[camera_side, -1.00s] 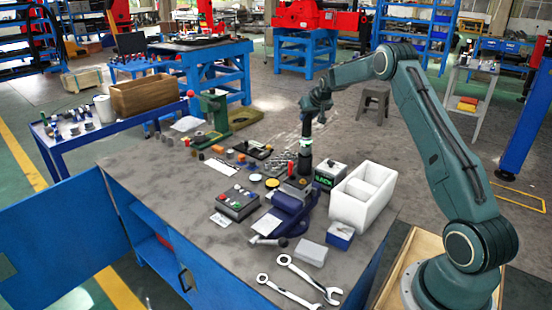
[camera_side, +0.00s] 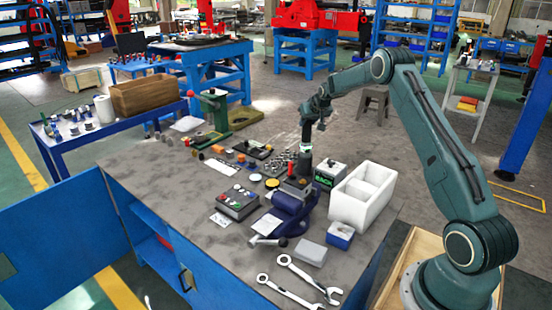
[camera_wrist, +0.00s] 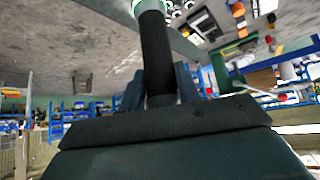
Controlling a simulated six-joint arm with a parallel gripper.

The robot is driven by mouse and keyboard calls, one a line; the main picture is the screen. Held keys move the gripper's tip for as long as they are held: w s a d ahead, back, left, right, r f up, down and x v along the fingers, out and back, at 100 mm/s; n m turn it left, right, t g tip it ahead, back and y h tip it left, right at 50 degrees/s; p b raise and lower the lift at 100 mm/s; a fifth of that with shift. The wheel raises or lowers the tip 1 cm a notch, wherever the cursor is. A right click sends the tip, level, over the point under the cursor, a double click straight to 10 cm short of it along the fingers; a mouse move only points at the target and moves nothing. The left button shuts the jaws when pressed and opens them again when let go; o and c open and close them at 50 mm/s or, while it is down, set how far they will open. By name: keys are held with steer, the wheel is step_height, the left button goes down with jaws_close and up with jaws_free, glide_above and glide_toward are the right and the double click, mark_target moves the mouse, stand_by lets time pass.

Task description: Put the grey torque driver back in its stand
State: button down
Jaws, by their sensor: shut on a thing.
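The torque driver (camera_side: 305,134) is a dark grey, near-black cylinder with a pale green-white ring low on it. My gripper (camera_side: 308,112) is shut around its upper part and holds it about upright over the back right of the bench. In the wrist view, the driver (camera_wrist: 156,50) stands between the fingers of my gripper (camera_wrist: 160,92), and the pale ring is at the top edge. A dark upright shape (camera_side: 303,162) lies directly under the ring. I cannot tell whether it is the stand or the driver's lower end, or whether they touch.
A white divided box (camera_side: 363,193) and a dark, green-lettered box (camera_side: 330,173) stand close on the right. A blue clamp-like device (camera_side: 290,210) and a button box (camera_side: 237,203) are in front. Small parts crowd the left. Two wrenches (camera_side: 290,290) lie at the front.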

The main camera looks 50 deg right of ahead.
steer(key=shift+f, duration=0.65)
steer(key=c, duration=0.9)
jaws_free()
steer(key=shift+s+f, duration=0.1)
steer(key=shift+f, duration=0.25)
steer(key=shift+r, duration=0.1)
steer(key=shift+s+a+r, duration=0.2)
steer(key=shift+s+r, duration=0.05)
steer(key=shift+r, duration=0.25)
steer(key=shift+v, duration=1.95)
steer(key=shift+r, duration=0.15)
